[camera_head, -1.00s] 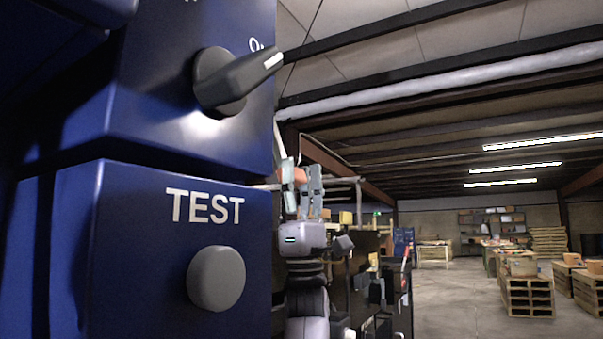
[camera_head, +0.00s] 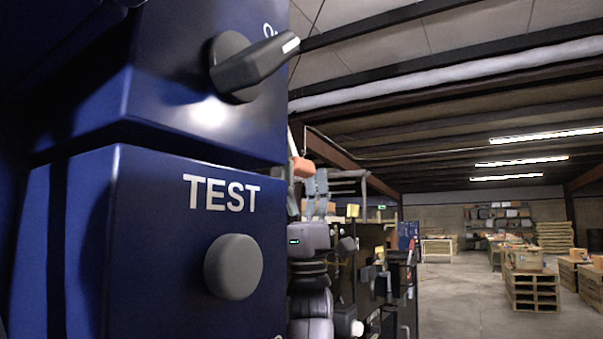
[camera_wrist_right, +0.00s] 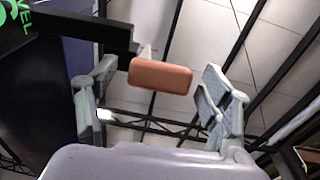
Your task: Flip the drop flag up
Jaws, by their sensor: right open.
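The drop flag looks to be the orange, rounded block (camera_wrist_right: 160,76) at the end of a black bar in the right wrist view. It also shows small in the head view (camera_head: 303,167), just past the edge of the blue panel. My right gripper (camera_wrist_right: 158,84) is open, with one grey finger on each side of the block and a visible gap to the right finger. In the head view my right gripper (camera_head: 308,187) points upward, its fingertips near the block. I cannot tell whether either finger touches it. My left gripper is not in view.
A blue control box fills the left of the head view, with a TEST button (camera_head: 233,267) and a black rotary knob (camera_head: 252,66). Behind my right arm stands a dark rack with several items (camera_head: 375,290). Open floor and pallets (camera_head: 531,290) lie far right.

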